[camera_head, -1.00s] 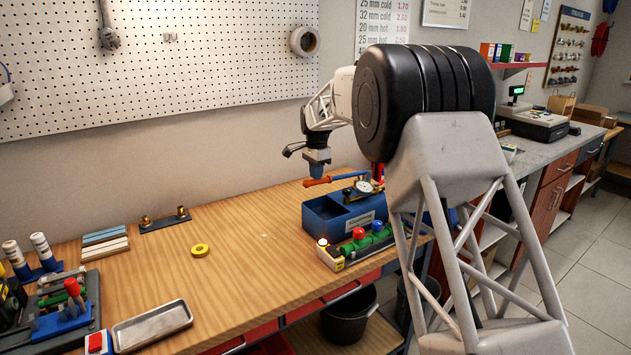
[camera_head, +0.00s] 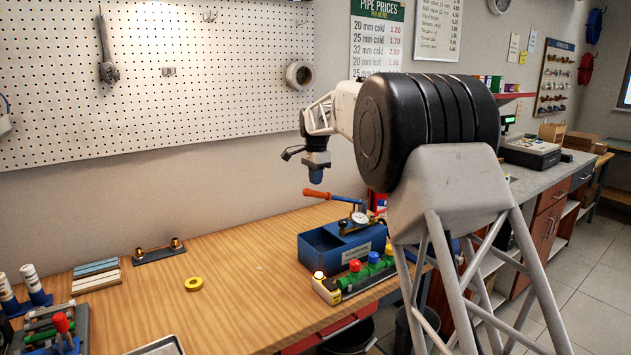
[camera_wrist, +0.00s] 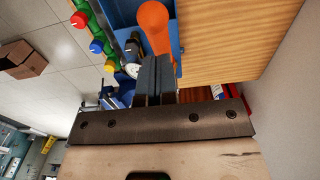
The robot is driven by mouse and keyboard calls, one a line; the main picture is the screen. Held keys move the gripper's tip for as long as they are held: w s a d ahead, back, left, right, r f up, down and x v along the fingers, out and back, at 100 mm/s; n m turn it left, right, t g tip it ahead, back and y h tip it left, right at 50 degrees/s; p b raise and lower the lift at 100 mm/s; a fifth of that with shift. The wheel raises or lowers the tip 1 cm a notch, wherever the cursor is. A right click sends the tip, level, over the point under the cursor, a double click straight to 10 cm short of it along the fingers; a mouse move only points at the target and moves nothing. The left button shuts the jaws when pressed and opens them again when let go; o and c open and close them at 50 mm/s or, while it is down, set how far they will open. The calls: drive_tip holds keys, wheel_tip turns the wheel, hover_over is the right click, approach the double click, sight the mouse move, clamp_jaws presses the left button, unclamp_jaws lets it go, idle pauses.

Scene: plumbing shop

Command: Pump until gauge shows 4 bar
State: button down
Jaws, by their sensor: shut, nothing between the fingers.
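The blue test pump (camera_head: 335,245) stands on the right part of the wooden bench. Its lever ends in an orange handle (camera_head: 317,193), tilted up toward the left. The round white gauge (camera_head: 360,218) sits on the pump's top; its needle is too small to read. My gripper (camera_head: 316,178) is just above the orange handle, pointing down. In the wrist view my gripper (camera_wrist: 152,62) is shut and empty, its fingers overlapping the view of the orange handle (camera_wrist: 155,28). I cannot tell whether they touch it.
A green pipe manifold (camera_head: 366,268) with red, blue and yellow knobs stands in front of the pump. A yellow tape roll (camera_head: 194,284), a pipe rack (camera_head: 158,252) and light bars (camera_head: 96,281) lie to the left.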

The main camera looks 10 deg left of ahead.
drive_tip(key=shift+s+a+f, duration=0.7)
drive_tip(key=shift+s+f, duration=0.05)
drive_tip(key=shift+f, duration=5.45)
drive_tip(key=r, duration=0.4)
drive_tip(key=w+d+r, duration=0.1)
drive_tip(key=r, duration=0.7)
drive_tip(key=shift+w+d+r, duration=0.2)
drive_tip(key=shift+w, duration=0.05)
drive_tip(key=shift+r, duration=2.5)
